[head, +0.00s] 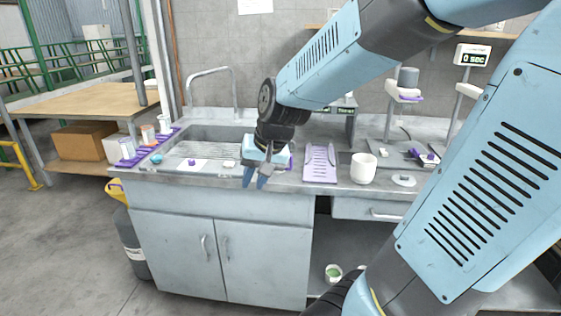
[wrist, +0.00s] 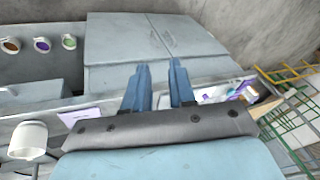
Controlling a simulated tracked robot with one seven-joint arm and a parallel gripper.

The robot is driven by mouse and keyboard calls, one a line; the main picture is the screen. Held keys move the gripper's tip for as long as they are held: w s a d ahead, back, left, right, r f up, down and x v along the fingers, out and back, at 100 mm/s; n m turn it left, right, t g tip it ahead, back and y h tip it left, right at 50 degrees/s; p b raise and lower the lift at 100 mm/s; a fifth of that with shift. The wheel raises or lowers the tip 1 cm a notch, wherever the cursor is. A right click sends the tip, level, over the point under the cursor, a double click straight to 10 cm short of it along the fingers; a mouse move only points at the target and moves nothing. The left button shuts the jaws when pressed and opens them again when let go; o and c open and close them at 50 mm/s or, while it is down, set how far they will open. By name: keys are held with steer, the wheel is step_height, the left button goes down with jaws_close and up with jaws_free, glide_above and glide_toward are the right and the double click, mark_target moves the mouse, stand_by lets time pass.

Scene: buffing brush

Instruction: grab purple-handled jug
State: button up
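I cannot make out a purple handle on any jug. In the wrist view, several round white vessels sit low beside the cabinet: one with orange-brown inside (wrist: 11,45), one with blue-purple inside (wrist: 41,44) and one with green inside (wrist: 69,42). The green one also shows on the low shelf in the head view (head: 333,273); its neighbours are mostly hidden by my arm. My gripper (head: 256,181) points down at the counter's front edge, above and left of that shelf. Its two blue fingers (wrist: 160,70) are apart with nothing between them.
A white cup (head: 363,168) and a purple rack (head: 320,163) stand on the counter (head: 340,187), right of my gripper. The sink (head: 205,150) is behind it. Closed cabinet doors (head: 220,250) are below. A grey canister (head: 135,250) stands on the floor at left.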

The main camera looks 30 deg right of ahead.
steer(key=w+d+f+m+g+h, duration=0.1)
steer(key=w+d+f+m+h, duration=0.15)
steer(key=f, duration=0.55)
steer(key=w+d+f+m+h, duration=0.2)
steer(key=w+f+m, duration=0.15)
steer(key=f, duration=0.55)
steer(key=w+d+f+m+g+h, duration=0.1)
steer(key=w+d+f+m+h, duration=0.2)
steer(key=f, duration=0.5)
steer(key=w+d+r+t+h, duration=0.1)
steer(key=w+d+t+h, duration=0.1)
steer(key=w+d+h, duration=0.3)
steer(key=w+r+t+h, duration=0.4)
steer(key=r+t+h, duration=0.15)
steer(key=r, duration=0.55)
steer(key=shift+s+x, duration=0.2)
steer(key=shift+x, duration=6.45)
steer(key=shift+d+r, duration=0.1)
